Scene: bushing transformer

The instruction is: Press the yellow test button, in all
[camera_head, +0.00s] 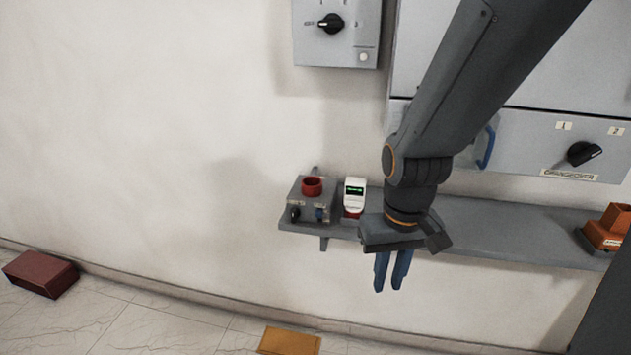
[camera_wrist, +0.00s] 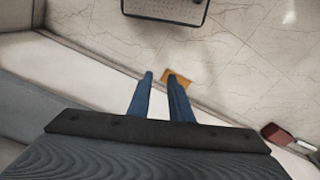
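My gripper (camera_head: 390,287) hangs in front of the shelf (camera_head: 470,222), its two blue fingers pointing down. It also shows in the wrist view (camera_wrist: 161,75), open and empty, with a narrow gap between the fingertips. I cannot make out a clearly yellow button. A small pale round button (camera_head: 363,57) is at the lower right of the upper grey box (camera_head: 340,50).
A large grey cabinet (camera_head: 530,125) has a black rotary switch (camera_head: 583,153) and a blue handle (camera_head: 487,147). An orange object (camera_head: 607,230) sits at the shelf's right. A yellow-orange block (camera_head: 290,341) and a dark red block (camera_head: 41,273) lie on the floor. The left wall is bare.

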